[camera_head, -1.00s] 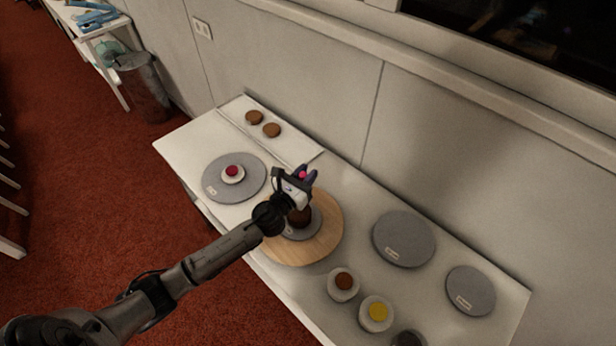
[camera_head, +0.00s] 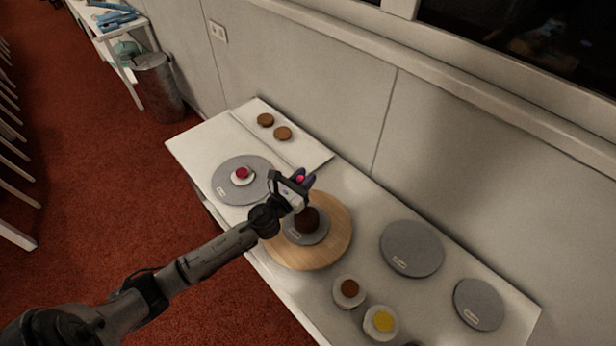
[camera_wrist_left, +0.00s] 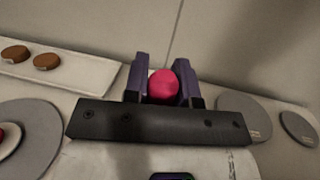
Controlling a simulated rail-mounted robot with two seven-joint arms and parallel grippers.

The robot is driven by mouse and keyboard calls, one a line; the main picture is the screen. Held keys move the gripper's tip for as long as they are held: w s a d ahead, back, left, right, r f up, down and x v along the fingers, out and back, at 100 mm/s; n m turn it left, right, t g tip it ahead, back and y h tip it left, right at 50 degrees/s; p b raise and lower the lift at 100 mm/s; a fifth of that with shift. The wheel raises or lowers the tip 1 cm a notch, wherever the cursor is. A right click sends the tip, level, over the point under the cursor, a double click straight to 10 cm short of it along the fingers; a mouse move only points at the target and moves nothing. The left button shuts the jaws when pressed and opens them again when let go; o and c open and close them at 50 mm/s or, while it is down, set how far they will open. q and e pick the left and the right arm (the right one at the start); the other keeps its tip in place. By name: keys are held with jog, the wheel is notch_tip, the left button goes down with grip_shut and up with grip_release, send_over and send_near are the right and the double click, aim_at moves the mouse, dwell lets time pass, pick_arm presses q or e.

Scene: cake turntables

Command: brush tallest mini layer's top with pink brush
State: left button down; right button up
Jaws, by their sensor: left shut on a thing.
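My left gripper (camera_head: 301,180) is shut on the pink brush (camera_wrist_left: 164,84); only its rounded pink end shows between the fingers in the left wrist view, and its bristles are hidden. A dark brown mini layer (camera_head: 308,219) stands on a grey disc (camera_head: 319,237) on the round wooden turntable (camera_head: 335,245). The gripper appears above and slightly left of this layer in the head view. Two flat brown mini layers (camera_head: 265,120) (camera_head: 283,133) lie apart on the white board (camera_head: 305,152) at the back left. My right gripper is not in view.
A grey disc (camera_head: 226,176) at left bears a white dish with a dark pink filling (camera_head: 242,172). Cups with brown (camera_head: 349,288) and yellow (camera_head: 383,321) contents stand near the front edge. Two bare grey discs (camera_head: 411,246) (camera_head: 479,303) lie at right. The wall rises behind.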

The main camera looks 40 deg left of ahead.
pick_arm(q)
jog(key=shift+s+d, duration=0.1)
jog(key=shift+s, duration=0.75)
jog(key=d+p, duration=0.1)
jog(key=d, duration=0.3)
jog(key=shift+s+p, duration=0.15)
jog(key=shift+p, duration=0.15)
dwell(0.5)
notch_tip(320, 180, up, 7)
jog(key=p, duration=0.7)
dwell(0.4)
